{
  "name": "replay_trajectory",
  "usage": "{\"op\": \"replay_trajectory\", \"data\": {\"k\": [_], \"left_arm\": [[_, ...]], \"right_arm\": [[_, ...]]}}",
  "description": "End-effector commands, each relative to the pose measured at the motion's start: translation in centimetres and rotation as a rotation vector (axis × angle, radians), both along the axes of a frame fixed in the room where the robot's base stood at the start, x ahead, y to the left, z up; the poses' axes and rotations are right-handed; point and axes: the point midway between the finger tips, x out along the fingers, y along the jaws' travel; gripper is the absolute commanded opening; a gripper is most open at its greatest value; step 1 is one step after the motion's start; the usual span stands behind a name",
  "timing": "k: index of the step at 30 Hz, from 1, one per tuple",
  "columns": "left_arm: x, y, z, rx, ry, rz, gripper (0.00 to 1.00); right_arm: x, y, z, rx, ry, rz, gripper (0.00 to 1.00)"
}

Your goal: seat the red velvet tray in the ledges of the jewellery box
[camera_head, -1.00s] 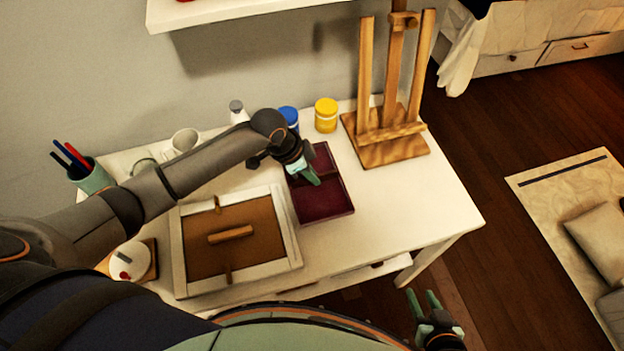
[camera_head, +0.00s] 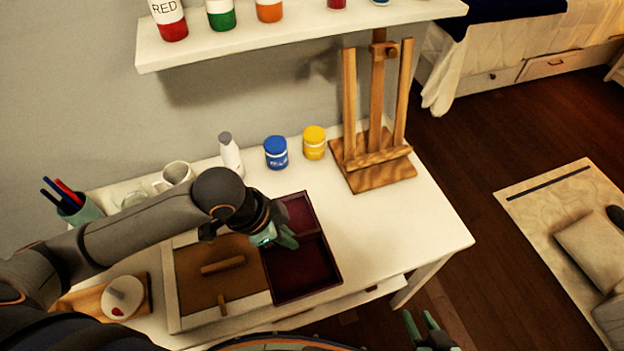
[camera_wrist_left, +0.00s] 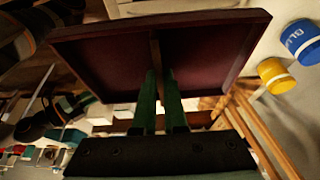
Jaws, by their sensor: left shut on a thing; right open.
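The red velvet tray (camera_head: 305,270) is dark red with a divider across it. My left gripper (camera_head: 286,240) is shut on its divider; the left wrist view shows both fingers (camera_wrist_left: 160,85) at the divider of the tray (camera_wrist_left: 105,62). The tray overlaps the right side of what looks like the jewellery box (camera_head: 172,290), a pale-framed box with a brown inside, a wooden bar and a small wooden piece at its front. The tray hides the box's right rim; its height above the box is unclear. My right gripper (camera_head: 422,322) is open and empty, low in front of the table.
A blue jar (camera_head: 276,153), a yellow jar (camera_head: 314,143), a white bottle (camera_head: 231,155) and a mug (camera_head: 175,175) stand along the back. A wooden easel (camera_head: 375,170) is at the back right. A pen cup (camera_head: 82,212) is left. The table's right part (camera_head: 410,225) is clear.

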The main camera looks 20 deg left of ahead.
Motion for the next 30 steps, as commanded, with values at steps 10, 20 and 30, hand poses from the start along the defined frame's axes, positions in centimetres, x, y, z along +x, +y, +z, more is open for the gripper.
{"op": "replay_trajectory", "data": {"k": [10, 20, 30], "left_arm": [[1.5, 1.8, 3.0, 0.000, -0.009, 0.231, 0.00], [3.8, 5.6, 9.1, -0.002, -0.010, 0.741, 0.00], [4.2, 7.3, 11.7, 0.000, -0.003, 0.975, 0.00]], "right_arm": [[0.0, 0.0, 0.0, 0.000, 0.000, 0.000, 0.40], [0.0, 0.0, 0.0, 0.000, 0.000, 0.000, 0.40], [0.0, 0.0, 0.0, 0.001, 0.001, -0.001, 0.40]]}}
